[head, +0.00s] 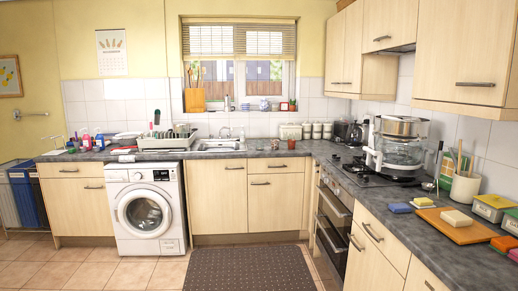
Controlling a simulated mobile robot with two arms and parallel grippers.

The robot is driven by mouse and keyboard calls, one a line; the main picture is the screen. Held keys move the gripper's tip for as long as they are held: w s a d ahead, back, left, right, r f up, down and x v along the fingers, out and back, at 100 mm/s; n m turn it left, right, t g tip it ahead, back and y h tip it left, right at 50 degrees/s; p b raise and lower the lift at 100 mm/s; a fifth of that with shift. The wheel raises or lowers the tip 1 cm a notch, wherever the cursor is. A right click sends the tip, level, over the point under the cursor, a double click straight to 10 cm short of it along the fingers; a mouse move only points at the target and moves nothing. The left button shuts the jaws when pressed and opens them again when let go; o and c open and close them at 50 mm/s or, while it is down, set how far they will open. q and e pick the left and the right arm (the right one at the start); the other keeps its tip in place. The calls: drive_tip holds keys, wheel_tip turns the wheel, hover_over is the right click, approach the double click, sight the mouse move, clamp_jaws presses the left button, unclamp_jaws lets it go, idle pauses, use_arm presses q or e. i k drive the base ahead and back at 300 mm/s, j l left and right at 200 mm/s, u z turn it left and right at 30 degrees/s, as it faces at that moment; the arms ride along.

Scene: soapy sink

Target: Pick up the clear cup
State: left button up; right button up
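I cannot pick out the clear cup for certain in the head view; small items along the far counter are too small to tell apart. The sink (217,146) is set in the far counter under the window, and its inside is hidden at this low angle. A dish rack (166,142) holding dishes and utensils stands left of the sink. Neither of my grippers is in view.
A washing machine (145,208) stands under the far counter. A dark mat (250,271) lies on the tiled floor. The right counter (440,243) holds a clear-walled steamer (402,152), an orange board (455,225), and several sponges. The middle floor is free.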

sight(260, 144)
drive_tip(key=i+l+u, duration=0.1)
drive_tip(key=i, duration=0.4)
drive_tip(key=i+l, duration=0.15)
drive_tip(key=i, duration=0.4)
drive_tip(key=i+l+u, duration=0.15)
drive_tip(key=i, duration=0.35)
drive_tip(key=i+l+u, duration=0.1)
drive_tip(key=i, duration=0.4)
drive_tip(key=i+l, duration=0.35)
drive_tip(key=i, duration=0.15)
drive_tip(key=i+l+u, duration=0.15)
drive_tip(key=i, duration=0.4)
drive_tip(key=i+l+u, duration=0.1)
drive_tip(key=i+l, duration=0.3)
drive_tip(key=i+j+z, duration=0.1)
drive_tip(key=i, duration=0.4)
drive_tip(key=i+j, duration=0.15)
drive_tip(key=i, duration=0.3)
drive_tip(key=l+z, duration=0.05)
